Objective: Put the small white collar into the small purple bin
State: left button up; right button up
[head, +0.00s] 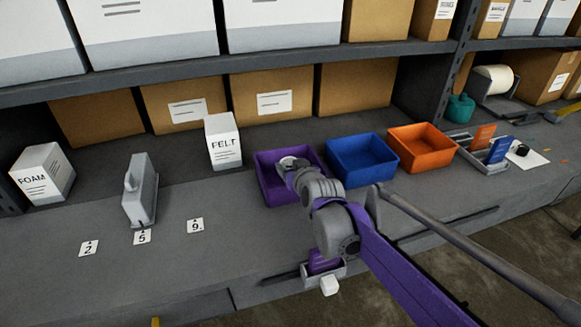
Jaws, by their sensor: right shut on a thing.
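The small purple bin (263,184) stands open on the bench, left of a blue bin. Links of my right arm cross in front of its right part and reach over it, so much of its inside is hidden. My right gripper (325,276) is low in the head view, near the bench's front edge, and nearer to me than the bin. It is shut on a small white piece, which I take for the white collar (329,286). The collar shows as a pale block below the grey jaws; its hole cannot be made out. My left gripper is not in view.
A blue bin (362,162) and an orange bin (424,148) stand right of the purple one. A grey device (140,192), a FELT box (222,143) and a FOAM box (43,173) stand to the left, with number cards. The left front bench is mostly clear.

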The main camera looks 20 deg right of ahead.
jog(key=shift+f, duration=0.65)
jog(key=o, duration=1.3)
jog(key=shift+r, duration=0.3)
jog(key=v, duration=0.4)
jog(key=p+v, duration=0.1)
jog(key=v, duration=0.7)
jog(key=shift+r, duration=0.4)
